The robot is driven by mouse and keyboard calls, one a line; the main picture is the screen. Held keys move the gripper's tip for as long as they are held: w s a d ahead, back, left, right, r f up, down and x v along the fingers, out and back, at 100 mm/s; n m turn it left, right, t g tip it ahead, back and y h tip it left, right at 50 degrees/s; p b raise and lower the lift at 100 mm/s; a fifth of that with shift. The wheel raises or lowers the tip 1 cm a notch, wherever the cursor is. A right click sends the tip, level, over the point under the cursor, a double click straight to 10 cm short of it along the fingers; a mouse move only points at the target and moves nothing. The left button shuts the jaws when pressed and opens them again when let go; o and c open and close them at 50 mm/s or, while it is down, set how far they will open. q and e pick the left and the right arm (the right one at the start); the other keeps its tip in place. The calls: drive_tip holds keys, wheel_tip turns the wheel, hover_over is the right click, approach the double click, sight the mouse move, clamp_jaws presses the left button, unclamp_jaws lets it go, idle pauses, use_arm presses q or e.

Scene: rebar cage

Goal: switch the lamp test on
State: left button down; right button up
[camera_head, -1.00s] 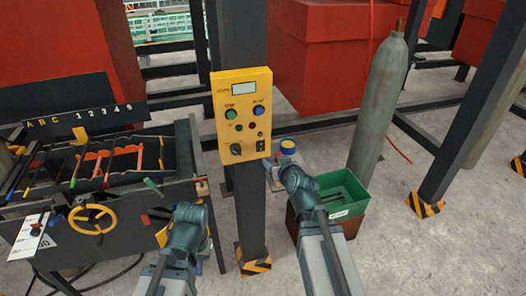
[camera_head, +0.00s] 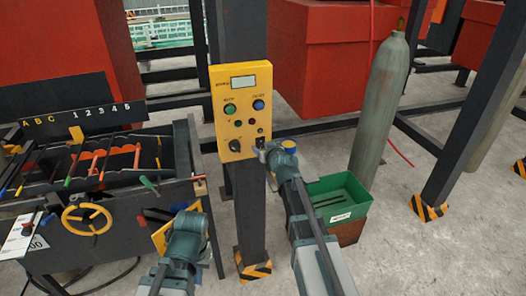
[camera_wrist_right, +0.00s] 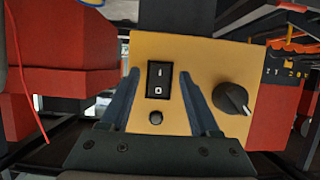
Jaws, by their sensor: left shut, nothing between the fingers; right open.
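A yellow control panel (camera_head: 222,105) is mounted on a dark post. A black rocker switch marked I and O (camera_wrist_right: 158,80) is at its lower right; in the head view it shows small (camera_head: 260,132). I cannot tell which side is pressed, and its label is not readable. My right gripper (camera_wrist_right: 160,73) is open, its fingers on either side of the rocker and seemingly close to the panel face; in the head view it is at the panel's lower right corner (camera_head: 262,148). My left gripper (camera_head: 194,208) is shut and empty, low and left of the post.
A black rotary knob (camera_wrist_right: 234,98) and a small dark button (camera_wrist_right: 155,117) are near the rocker. Green (camera_head: 230,109) and blue (camera_head: 258,104) buttons are higher up. A green bin (camera_head: 350,190), a gas cylinder (camera_head: 382,110) and a bench with a yellow handwheel (camera_head: 88,219) stand around.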

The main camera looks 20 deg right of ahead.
clamp_jaws()
drive_tip(key=shift+w+f+t+b, duration=0.1)
drive_tip(key=shift+f+t+b, duration=0.15)
drive_tip(key=shift+t+b, duration=0.9)
drive_tip(key=shift+f+t+b, duration=0.2)
drive_tip(key=shift+t+b, duration=0.05)
drive_tip(key=shift+b, duration=1.8)
unclamp_jaws()
